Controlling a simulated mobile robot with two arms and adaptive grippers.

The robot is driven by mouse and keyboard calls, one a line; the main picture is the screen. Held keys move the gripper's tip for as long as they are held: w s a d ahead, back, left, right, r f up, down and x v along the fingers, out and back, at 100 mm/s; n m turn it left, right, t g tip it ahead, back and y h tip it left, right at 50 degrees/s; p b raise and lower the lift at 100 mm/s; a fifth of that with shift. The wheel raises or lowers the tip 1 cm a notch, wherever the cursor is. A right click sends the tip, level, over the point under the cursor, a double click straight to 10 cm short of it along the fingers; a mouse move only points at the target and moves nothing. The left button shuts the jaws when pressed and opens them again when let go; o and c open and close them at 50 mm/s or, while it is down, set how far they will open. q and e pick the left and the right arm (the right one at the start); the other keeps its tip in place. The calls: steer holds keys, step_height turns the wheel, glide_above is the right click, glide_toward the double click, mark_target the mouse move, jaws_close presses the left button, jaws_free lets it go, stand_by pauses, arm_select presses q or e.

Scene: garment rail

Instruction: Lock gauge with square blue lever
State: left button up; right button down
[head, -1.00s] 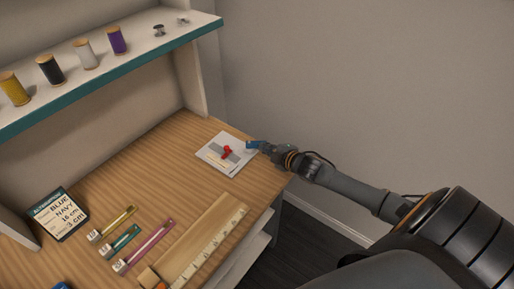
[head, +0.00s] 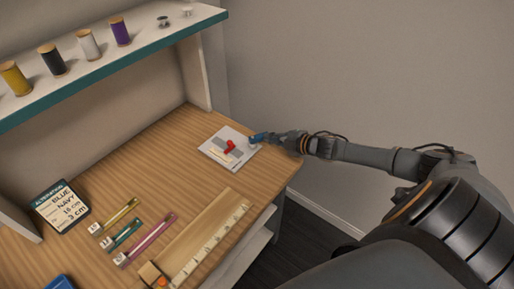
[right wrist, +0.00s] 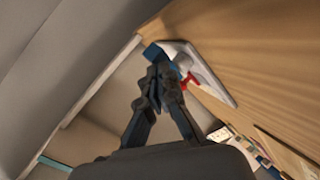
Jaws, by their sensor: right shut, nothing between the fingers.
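A pale plate (head: 215,153) lies near the right end of the wooden worktop, with a red lever or knob (head: 230,146) and grey pieces on it. The blue lever (head: 256,139) is at the plate's right edge; in the right wrist view its squarish blue block (right wrist: 153,52) shows just past the fingertips. My right gripper (head: 273,138) is shut and empty, close beside the blue lever on its right. In the right wrist view my fingers (right wrist: 158,80) are together; I cannot tell whether they touch the lever. My left gripper is not in view.
A wooden ruler board (head: 205,240), several coloured strips (head: 122,235) and a dark label card (head: 61,207) lie on the worktop (head: 165,165). A shelf (head: 110,60) with thread spools is above. A wall stands behind my right arm.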

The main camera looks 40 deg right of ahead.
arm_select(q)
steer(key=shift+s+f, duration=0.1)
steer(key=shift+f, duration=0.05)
arm_select(e)
steer(key=shift+w+d, duration=0.15)
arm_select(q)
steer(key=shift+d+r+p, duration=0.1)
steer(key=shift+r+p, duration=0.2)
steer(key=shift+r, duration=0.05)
arm_select(e)
steer(key=shift+w+a, duration=0.2)
steer(key=shift+a, duration=0.6)
steer(key=shift+r, duration=0.1)
